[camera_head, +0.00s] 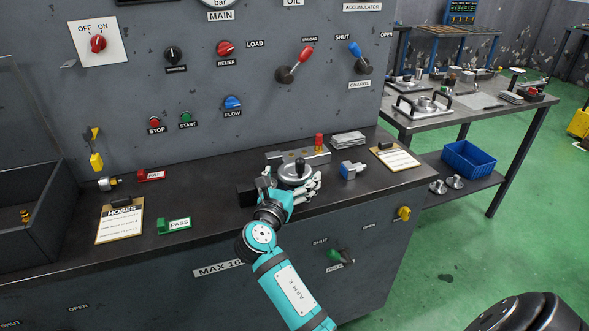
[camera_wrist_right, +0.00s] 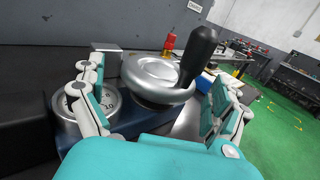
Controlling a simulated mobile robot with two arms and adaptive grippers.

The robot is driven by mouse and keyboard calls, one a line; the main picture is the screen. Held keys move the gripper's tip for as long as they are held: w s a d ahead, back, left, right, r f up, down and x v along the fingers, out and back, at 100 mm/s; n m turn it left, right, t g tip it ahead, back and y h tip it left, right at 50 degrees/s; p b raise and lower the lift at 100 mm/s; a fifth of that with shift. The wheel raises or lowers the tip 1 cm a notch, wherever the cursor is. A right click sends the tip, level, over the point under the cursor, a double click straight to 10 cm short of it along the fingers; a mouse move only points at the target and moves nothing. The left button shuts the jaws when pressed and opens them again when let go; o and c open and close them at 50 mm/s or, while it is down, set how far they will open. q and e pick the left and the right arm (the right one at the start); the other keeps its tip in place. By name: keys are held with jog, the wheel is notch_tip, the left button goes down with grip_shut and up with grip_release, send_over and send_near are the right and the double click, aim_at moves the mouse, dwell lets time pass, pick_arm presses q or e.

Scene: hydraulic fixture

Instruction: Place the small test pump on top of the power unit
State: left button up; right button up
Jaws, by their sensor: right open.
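What looks like the small test pump (camera_head: 294,171) sits on the dark bench ledge. It has a round silver handwheel with a black knob. In the right wrist view the handwheel (camera_wrist_right: 158,77) stands over a blue body, with a round gauge (camera_wrist_right: 92,104) at its left. My right gripper (camera_head: 291,187) is open at the pump's near side. In the right wrist view its fingers (camera_wrist_right: 160,100) are spread left and right of the handwheel; I cannot tell whether they touch. No part is plainly marked as the power unit; the large grey cabinet (camera_head: 330,230) bears the ledge. My left gripper is not in view.
A grey metal block (camera_head: 290,157) with a red-topped part (camera_head: 319,142) stands behind the pump. A blue-and-silver fitting (camera_head: 350,170) and a clipboard (camera_head: 397,157) lie to its right. A green PASS tag (camera_head: 174,225) and the HOSES clipboard (camera_head: 119,222) lie left.

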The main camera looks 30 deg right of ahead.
jog(key=p+v, duration=0.2)
jog(key=v, duration=0.7)
jog(key=shift+s+a+p, duration=0.2)
jog(key=shift+p, duration=0.1)
